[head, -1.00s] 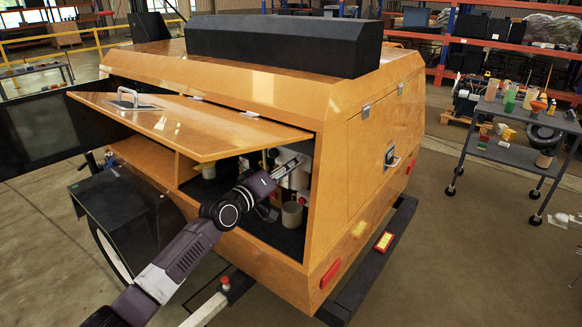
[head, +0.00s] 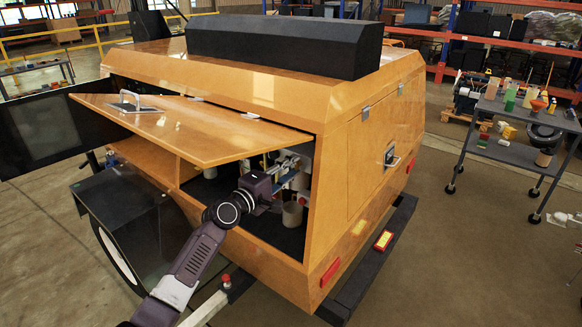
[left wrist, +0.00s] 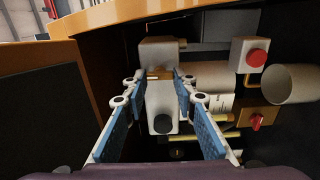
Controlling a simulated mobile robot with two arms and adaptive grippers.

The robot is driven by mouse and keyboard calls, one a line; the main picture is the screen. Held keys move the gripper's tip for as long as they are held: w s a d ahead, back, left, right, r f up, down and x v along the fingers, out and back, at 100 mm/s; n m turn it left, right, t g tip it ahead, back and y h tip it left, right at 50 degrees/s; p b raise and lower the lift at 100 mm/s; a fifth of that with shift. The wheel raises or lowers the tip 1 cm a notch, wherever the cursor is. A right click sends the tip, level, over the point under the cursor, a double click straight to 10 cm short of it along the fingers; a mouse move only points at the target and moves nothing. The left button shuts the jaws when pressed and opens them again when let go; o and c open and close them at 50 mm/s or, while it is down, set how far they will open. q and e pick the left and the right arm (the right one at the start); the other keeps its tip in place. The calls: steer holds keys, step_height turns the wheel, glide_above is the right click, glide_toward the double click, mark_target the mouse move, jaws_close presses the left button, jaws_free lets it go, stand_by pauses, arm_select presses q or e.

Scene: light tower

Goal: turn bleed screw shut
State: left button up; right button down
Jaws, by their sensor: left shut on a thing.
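My left gripper (head: 284,168) reaches under the raised side lid (head: 190,125) into the compartment of the orange cabinet. In the left wrist view, its blue-padded fingers (left wrist: 160,76) stand on both sides of a small brass piece, which I take for the bleed screw (left wrist: 160,73), and are closed on it. The piece sits at a grey-white block (left wrist: 162,105) with a dark round port on its near face. The screw's turn position cannot be told. In the head view the screw is too small to make out. My right gripper is not in view.
Beside the block are a white box with a red button (left wrist: 257,57), a red knob on a brass plate (left wrist: 257,122) and a pale cup (left wrist: 289,84). The lid overhangs the arm closely. A grey cart (head: 520,150) stands at right; the floor between is clear.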

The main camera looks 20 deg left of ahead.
arm_select(q)
steer(key=shift+f, duration=0.1)
stand_by(0.4)
steer(key=o, duration=1.1)
steer(key=shift+s, duration=0.1)
steer(key=v, duration=1.2)
